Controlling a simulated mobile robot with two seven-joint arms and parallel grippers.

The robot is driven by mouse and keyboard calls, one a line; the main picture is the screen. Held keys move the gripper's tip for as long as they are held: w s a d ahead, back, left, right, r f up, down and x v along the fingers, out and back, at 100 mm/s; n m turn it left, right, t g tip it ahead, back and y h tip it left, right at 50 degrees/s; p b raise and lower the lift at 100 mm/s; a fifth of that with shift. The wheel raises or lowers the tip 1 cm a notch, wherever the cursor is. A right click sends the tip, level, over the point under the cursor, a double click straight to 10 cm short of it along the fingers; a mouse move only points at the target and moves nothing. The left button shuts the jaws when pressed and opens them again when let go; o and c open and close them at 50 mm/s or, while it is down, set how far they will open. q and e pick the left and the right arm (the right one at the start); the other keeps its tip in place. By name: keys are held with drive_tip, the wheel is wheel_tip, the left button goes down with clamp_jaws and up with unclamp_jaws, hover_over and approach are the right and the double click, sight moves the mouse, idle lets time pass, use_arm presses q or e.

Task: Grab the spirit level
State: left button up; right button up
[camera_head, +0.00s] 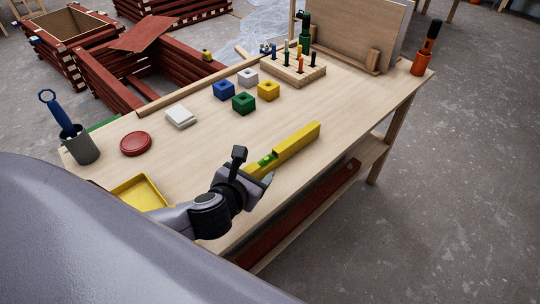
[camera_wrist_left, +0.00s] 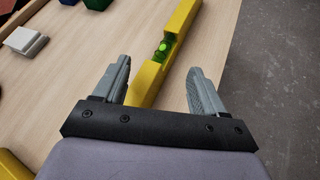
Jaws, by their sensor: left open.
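The spirit level (camera_head: 299,143) is a long yellow bar with a green bubble vial, lying on the wooden workbench near its front edge. In the left wrist view the level (camera_wrist_left: 181,19) runs up from between my left gripper's fingers, its near end hidden by the gripper body. My left gripper (camera_head: 255,166) is open, over the level's near end in the head view. In the left wrist view the two grey fingers (camera_wrist_left: 160,88) stand on either side of the level, with a wider gap on the right. My right gripper is not in view.
On the workbench (camera_head: 200,155) are a yellow tray (camera_head: 149,190), a red disc (camera_head: 136,143), a white block (camera_head: 181,116), several coloured cubes (camera_head: 244,102) and a peg board (camera_head: 293,71). A grey cup (camera_head: 80,145) and an orange-based tool (camera_head: 422,64) stand at the ends.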

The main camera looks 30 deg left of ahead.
sight(264, 159)
use_arm(q)
drive_tip(key=shift+x, duration=3.15)
drive_tip(key=shift+w+d+r, duration=0.1)
drive_tip(key=shift+r, duration=0.05)
drive_tip(key=c, duration=1.3)
